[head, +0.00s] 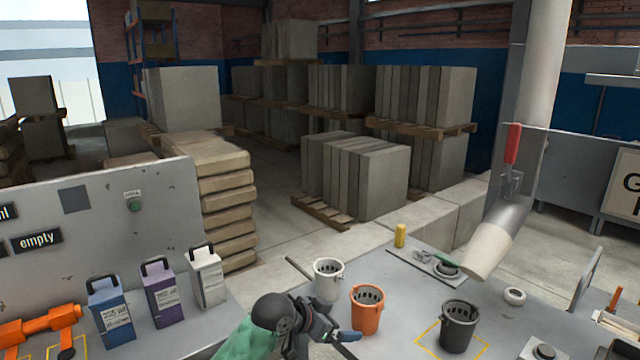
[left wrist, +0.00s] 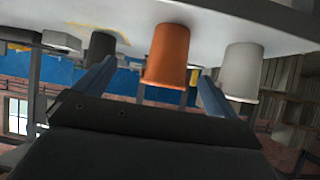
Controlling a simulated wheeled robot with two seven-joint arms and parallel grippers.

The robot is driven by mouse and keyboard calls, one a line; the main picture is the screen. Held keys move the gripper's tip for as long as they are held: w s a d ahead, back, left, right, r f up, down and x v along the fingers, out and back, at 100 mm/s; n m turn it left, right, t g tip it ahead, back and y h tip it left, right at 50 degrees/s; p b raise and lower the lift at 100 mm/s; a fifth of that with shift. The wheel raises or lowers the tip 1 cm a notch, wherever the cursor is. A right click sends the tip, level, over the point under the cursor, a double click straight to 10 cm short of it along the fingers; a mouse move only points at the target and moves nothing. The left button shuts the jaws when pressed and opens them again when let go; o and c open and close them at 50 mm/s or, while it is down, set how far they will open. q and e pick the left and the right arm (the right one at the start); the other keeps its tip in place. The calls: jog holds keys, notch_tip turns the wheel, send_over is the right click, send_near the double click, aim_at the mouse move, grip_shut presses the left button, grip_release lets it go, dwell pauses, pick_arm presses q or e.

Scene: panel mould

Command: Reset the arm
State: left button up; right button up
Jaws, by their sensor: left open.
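My left gripper (head: 340,325) is at the bottom middle of the head view, at the near side of the bench. Its blue-tipped fingers are spread with nothing between them; they also frame the left wrist view (left wrist: 152,88). The orange bucket (head: 368,309) stands upright just beyond the gripper, and in the upside-down wrist view (left wrist: 167,57) it appears between the fingers, apart from them. A dark grey bucket (head: 459,328) stands to the right inside a yellow outline. My right gripper is not in view.
Blue (head: 111,315), purple (head: 163,297) and white (head: 207,280) handled cartons stand on the left, beside an orange tool (head: 40,325). A large spout (head: 490,250) hangs over the bench at right. A yellow cylinder (head: 400,236) and white ring (head: 514,296) lie further back.

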pick_arm(q)
jog(key=w+a+f+n+t+y, duration=0.2)
jog(key=w+a, duration=0.2)
jog(key=a, duration=0.1)
jog(key=s+a+f+n+g+y, duration=0.1)
jog(key=s+a+f+n+y, duration=0.35)
jog(key=f, duration=0.65)
jog(key=s+a+f+n+g+y, duration=0.15)
jog(key=s+a+f, duration=0.35)
jog(key=a+f, duration=0.5)
jog(key=s+f+g, duration=0.1)
jog(key=s+f, duration=0.7)
jog(key=s, duration=0.3)
jog(key=s+f+g, duration=0.2)
jog(key=s+f, duration=0.6)
jog(key=s, duration=0.3)
jog(key=s+f+n+g, duration=0.1)
jog(key=s+f, duration=0.7)
jog(key=s, duration=0.4)
jog(key=shift+a+g, duration=0.35)
